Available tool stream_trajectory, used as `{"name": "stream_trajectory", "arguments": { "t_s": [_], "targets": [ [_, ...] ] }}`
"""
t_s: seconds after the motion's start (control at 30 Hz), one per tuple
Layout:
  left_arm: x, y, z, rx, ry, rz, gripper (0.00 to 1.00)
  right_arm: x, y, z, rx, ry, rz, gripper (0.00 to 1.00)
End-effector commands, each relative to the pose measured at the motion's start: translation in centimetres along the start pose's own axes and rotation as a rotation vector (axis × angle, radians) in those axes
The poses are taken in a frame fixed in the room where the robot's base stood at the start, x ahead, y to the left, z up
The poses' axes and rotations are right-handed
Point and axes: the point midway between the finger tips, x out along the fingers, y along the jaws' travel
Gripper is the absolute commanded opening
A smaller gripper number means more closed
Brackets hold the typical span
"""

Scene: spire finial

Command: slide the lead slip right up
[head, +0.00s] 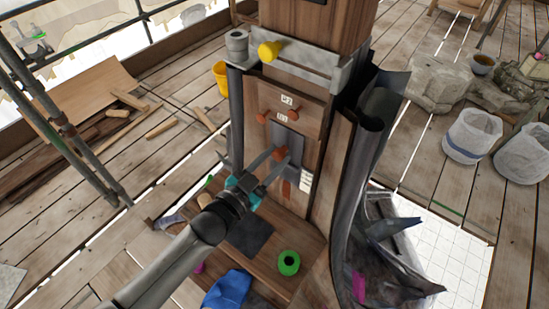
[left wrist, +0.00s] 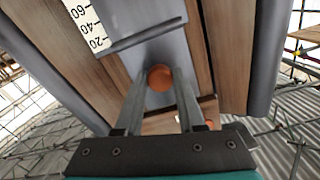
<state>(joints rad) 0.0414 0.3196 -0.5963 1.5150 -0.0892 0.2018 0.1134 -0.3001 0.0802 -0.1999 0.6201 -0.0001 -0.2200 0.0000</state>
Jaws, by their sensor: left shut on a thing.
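The lead slip is a flat grey plate (head: 290,138) on the front of the wooden spire post, below two copper-coloured knobs (head: 262,116). It also shows in the left wrist view (left wrist: 150,20), with a raised cross ridge and a round orange-brown knob (left wrist: 160,77) below that ridge. My left gripper (head: 276,161) reaches in from the lower left and is shut on this knob, one finger on each side. A white scale (left wrist: 88,24) marked 20, 40, 60 stands beside the slip. The right gripper is not in view.
Curved dark lead sheeting (head: 365,170) flanks the post on the right. A stone-grey collar (head: 300,62) with a yellow knob (head: 269,51) crosses above. A green ring (head: 288,262) and blue cloth (head: 235,289) lie on the wooden ledge below. Scaffold poles stand at left.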

Motion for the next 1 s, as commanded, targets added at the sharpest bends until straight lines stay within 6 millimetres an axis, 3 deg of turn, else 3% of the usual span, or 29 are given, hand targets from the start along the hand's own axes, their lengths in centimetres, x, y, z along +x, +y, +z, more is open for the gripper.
{"name": "stream_trajectory", "arguments": {
  "t_s": [0.03, 0.3, 0.33, 0.57, 0.87, 1.0],
  "targets": [
    [0.2, -0.3, -1.0, 0.002, 0.02, -0.003, 0.0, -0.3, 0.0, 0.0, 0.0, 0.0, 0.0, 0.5],
    [0.3, -0.4, -1.0, 0.002, 0.024, -0.005, 0.0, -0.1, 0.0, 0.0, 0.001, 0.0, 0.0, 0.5],
    [0.3, -0.4, -1.0, 0.002, 0.024, -0.005, 0.42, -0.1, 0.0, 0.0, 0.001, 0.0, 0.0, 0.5],
    [0.2, -0.2, -0.7, 0.001, 0.016, -0.003, 0.68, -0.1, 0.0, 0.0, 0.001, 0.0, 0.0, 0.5],
    [0.0, -0.1, -0.4, 0.001, 0.01, -0.002, 0.69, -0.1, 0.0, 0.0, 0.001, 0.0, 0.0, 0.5],
    [-1.1, -0.1, -0.3, 0.0, 0.008, -0.001, 0.69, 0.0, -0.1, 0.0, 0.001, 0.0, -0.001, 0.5]
  ]
}}
